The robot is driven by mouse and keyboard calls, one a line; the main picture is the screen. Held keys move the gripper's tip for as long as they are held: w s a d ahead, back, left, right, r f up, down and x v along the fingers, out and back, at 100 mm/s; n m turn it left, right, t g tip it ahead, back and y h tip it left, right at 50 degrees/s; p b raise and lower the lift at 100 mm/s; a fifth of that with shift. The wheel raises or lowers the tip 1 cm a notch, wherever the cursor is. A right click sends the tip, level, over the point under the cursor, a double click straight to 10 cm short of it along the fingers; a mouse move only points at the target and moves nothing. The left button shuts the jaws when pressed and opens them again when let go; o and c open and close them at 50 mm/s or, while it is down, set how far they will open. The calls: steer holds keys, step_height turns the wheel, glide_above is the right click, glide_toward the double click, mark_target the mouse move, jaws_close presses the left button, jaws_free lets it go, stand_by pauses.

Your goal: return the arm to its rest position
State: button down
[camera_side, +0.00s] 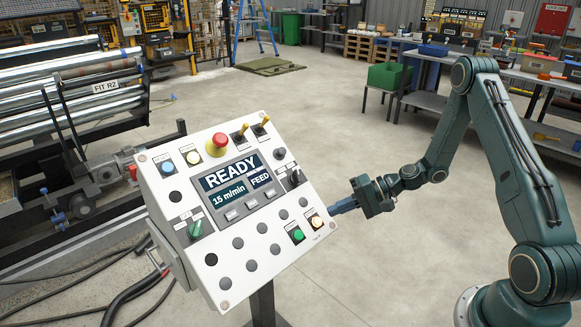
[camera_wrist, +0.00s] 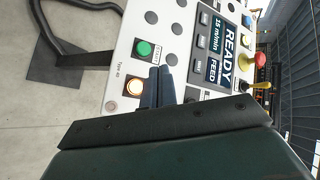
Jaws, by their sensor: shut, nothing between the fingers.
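My gripper (camera_side: 341,207) is shut and empty, with its blue-grey fingers pointing left at the lower right edge of a white control panel (camera_side: 274,235). In the wrist view my gripper (camera_wrist: 160,72) overlaps the panel face near a green button (camera_wrist: 144,48) and a lit amber button (camera_wrist: 134,87). I cannot tell whether the fingertips touch the panel. The panel's display (camera_side: 231,186) reads READY, 15 m/min and FEED. My arm reaches in from the right, bent at a high elbow.
A red mushroom button (camera_side: 219,140) and yellow-tipped levers rise from the panel's top. Roller machinery (camera_side: 75,75) stands at the left, with cables on the floor below. Workbenches and a green bin (camera_side: 390,76) stand behind my arm. Open concrete floor lies behind the panel.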

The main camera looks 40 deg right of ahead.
steer(key=s+a+r+n+g+h, duration=0.2)
steer(key=s+a+r+n+h, duration=0.15)
steer(key=r, duration=0.45)
steer(key=s+a+r+n+g+h, duration=0.2)
steer(key=s+a+r+n, duration=0.25)
steer(key=r, duration=0.35)
steer(key=s+r+h, duration=0.2)
steer(key=s+r, duration=0.2)
steer(key=s, duration=0.4)
steer(key=s+d+r+t+h, duration=0.1)
steer(key=s+r+h, duration=0.1)
steer(key=s+r, duration=0.3)
steer(key=s, duration=0.4)
steer(key=shift+r, duration=0.3)
